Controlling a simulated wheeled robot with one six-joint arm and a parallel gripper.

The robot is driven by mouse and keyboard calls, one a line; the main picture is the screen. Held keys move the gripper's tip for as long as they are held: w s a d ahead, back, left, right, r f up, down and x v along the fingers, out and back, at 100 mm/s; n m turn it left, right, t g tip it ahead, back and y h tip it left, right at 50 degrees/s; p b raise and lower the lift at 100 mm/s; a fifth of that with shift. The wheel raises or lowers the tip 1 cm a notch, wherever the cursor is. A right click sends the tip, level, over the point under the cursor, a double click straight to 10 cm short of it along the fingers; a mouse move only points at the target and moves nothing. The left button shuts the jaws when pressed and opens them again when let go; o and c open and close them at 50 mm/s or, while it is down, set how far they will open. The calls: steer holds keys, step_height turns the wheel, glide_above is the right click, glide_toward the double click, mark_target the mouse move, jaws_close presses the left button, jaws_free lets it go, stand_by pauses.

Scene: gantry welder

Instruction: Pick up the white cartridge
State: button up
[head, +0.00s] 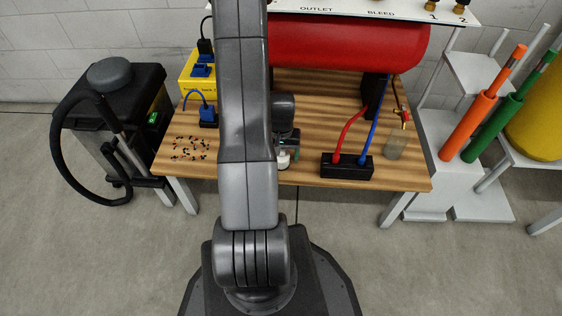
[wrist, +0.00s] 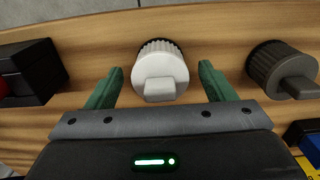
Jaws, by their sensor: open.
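The white cartridge (wrist: 160,68) stands on the wooden table in the wrist view, a ribbed round body with a small block-shaped tab facing my gripper. My gripper (wrist: 160,82) is open, with one green finger on each side of the cartridge and a visible gap on both sides. The fingers do not appear to touch it. In the head view the white cartridge (head: 283,160) shows only in part beside my arm, near the front edge of the table. My gripper (head: 287,148) is mostly hidden there behind my arm.
A dark ribbed cartridge (wrist: 280,68) stands right of the white one. A black block (head: 347,166) with red and blue hoses sits to the right on the table (head: 310,112). Small scattered parts (head: 188,148) lie at the left. A red tank (head: 345,42) stands behind.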

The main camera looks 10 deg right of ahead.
steer(key=c, duration=1.1)
